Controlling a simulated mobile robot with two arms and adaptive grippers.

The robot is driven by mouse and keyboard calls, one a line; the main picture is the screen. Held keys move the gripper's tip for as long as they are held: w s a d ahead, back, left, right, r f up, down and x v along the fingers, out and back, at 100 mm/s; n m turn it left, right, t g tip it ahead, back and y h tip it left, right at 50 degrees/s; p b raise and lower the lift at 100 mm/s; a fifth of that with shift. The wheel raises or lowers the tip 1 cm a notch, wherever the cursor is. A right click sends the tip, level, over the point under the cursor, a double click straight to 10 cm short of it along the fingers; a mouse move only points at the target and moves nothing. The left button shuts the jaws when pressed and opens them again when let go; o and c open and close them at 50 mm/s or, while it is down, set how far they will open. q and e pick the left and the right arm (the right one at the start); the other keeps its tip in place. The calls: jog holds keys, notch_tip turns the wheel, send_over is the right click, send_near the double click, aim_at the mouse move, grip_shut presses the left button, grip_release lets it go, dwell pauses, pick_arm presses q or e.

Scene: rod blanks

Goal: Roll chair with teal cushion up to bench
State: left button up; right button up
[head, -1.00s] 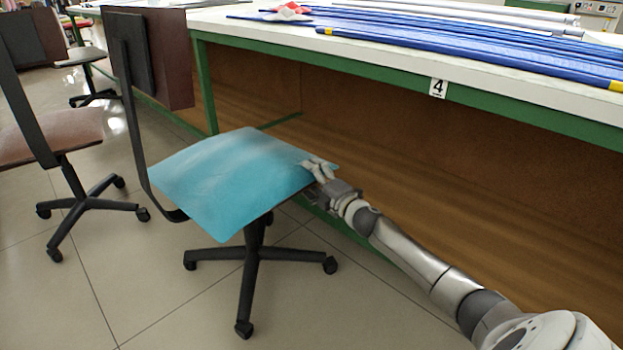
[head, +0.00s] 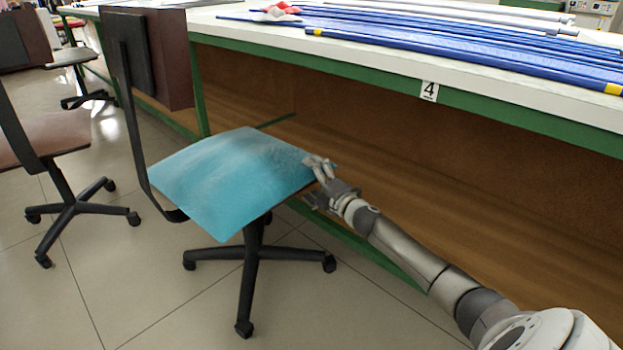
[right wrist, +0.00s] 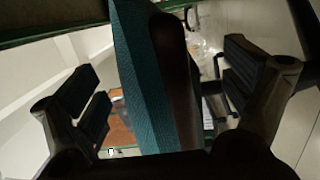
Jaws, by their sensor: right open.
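The chair with the teal cushion (head: 230,178) stands on the tiled floor in the middle left of the head view. Its black back post rises at the left and its black wheeled base (head: 250,262) is below. My right gripper (head: 318,172) is at the seat's right edge, with its fingers open around that edge. In the right wrist view the teal seat edge (right wrist: 143,85) runs between the two open fingers, with a gap on each side. The bench (head: 500,100) has a white top and green frame and stands behind the chair. My left gripper is out of view.
Blue rods (head: 450,48) lie on the bench top, with a red and white item (head: 277,12) beside them. A number 4 label (head: 429,91) is on the bench edge. Another chair with a brown seat (head: 50,140) stands at the left. Open floor lies in front.

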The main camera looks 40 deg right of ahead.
dwell(0.3)
jog(key=s, duration=1.2)
dwell(0.6)
